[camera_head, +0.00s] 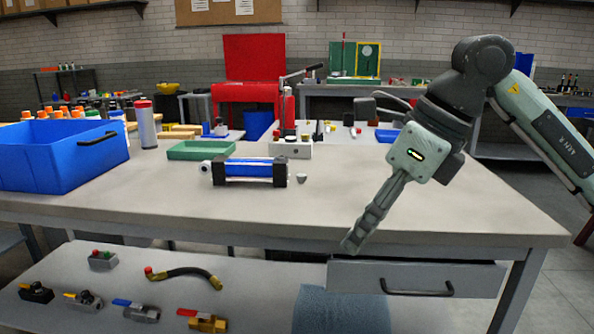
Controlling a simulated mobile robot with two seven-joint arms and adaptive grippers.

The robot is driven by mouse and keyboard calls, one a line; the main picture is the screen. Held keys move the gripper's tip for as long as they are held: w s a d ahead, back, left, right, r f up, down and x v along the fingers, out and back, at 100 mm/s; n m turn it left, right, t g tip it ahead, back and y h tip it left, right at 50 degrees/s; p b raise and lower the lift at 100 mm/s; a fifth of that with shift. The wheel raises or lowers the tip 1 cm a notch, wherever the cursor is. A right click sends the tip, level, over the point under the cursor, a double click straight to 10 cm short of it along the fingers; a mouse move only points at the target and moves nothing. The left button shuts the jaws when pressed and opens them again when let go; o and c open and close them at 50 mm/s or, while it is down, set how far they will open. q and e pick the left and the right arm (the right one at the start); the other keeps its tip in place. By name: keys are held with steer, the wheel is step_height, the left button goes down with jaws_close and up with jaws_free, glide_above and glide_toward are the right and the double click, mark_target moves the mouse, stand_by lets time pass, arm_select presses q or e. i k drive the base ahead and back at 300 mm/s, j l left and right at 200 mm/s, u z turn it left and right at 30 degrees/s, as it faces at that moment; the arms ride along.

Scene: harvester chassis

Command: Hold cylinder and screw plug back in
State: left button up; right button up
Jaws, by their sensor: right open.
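A cylinder (250,170) with a blue barrel and black end blocks lies on its side on the grey table. A small light grey plug (301,178) sits on the table just right of the cylinder's right end block, apart from it. My right gripper (352,243) hangs at the front edge of the table, right of the cylinder and plug, pointing down and left. It is seen edge-on, touches neither thing and holds nothing visible. My left gripper is out of view.
A blue bin (62,158) stands at the left, and a green tray (200,150) lies behind the cylinder. A red-levered device (288,125) stands at the back. A drawer (415,279) hangs under the front right edge. The table is clear around the plug and to its right.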

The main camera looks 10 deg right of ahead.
mark_target(224, 168)
steer(key=i, duration=1.15)
